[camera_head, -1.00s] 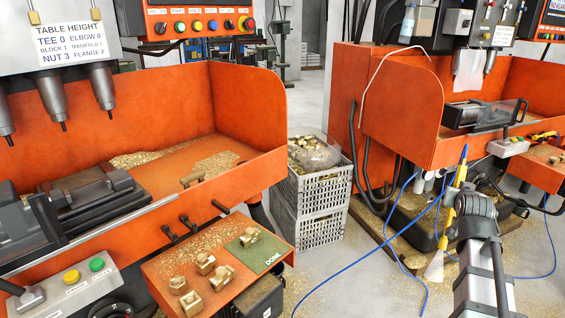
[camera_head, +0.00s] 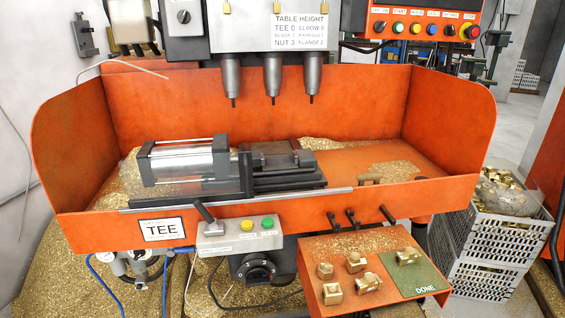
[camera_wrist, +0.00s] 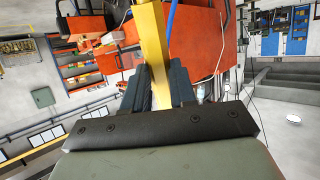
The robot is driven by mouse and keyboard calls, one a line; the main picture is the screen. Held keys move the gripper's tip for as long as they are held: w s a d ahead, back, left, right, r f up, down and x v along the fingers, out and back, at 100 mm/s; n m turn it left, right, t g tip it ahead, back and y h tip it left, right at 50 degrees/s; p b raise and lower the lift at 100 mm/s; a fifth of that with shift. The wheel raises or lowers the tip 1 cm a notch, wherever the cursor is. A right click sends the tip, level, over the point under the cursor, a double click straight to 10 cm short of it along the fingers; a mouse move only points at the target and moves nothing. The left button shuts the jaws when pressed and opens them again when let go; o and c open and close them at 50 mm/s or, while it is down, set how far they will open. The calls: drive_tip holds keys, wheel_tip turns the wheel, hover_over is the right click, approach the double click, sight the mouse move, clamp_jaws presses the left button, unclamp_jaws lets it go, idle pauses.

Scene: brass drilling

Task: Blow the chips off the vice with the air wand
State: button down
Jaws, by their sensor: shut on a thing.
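The vice (camera_head: 283,163) sits in the orange tray of the TEE drilling station, in the middle of the head view. It is dark, with a clear-sided cylinder (camera_head: 183,163) at its left. Golden chips (camera_head: 132,180) lie heaped around the cylinder's left end, and more lie behind and right of the vice. The vice's jaws are too small to tell how many chips lie in them. In the wrist view, my gripper (camera_wrist: 158,88) is shut on the yellow air wand (camera_wrist: 152,45). A blue hose (camera_wrist: 174,12) runs beside it. The wand's tip is not clear.
Three drill spindles (camera_head: 272,75) hang above the vice. Orange guard walls (camera_head: 460,115) close the back and sides. In front are a control box (camera_head: 238,235) and a shelf (camera_head: 340,285) with several brass parts and a green DONE pad (camera_head: 410,273). Grey crates (camera_head: 490,240) stand at right.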

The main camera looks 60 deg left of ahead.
idle(0.3)
drive_tip(key=s+a+r+n+g+y, duration=0.1)
drive_tip(key=s+a+r+n+g, duration=0.35)
drive_tip(key=a, duration=2.25)
drive_tip(key=s+a+f+m+g, duration=0.15)
drive_tip(key=s+a, duration=0.55)
drive_tip(key=a, duration=2)
drive_tip(key=s+a+r+n+g+y, duration=0.15)
drive_tip(key=s+a+g, duration=0.3)
drive_tip(key=a, duration=2.25)
drive_tip(key=s+d+f+m+g+h, duration=0.1)
drive_tip(key=s+d+m+g+h, duration=0.1)
drive_tip(key=s+d+m, duration=0.3)
drive_tip(key=shift+d+f+m+g, duration=0.2)
drive_tip(key=shift+d+m+g, duration=0.4)
drive_tip(key=shift+m, duration=1.05)
drive_tip(key=shift+a+h, duration=0.1)
drive_tip(key=shift+h, duration=0.15)
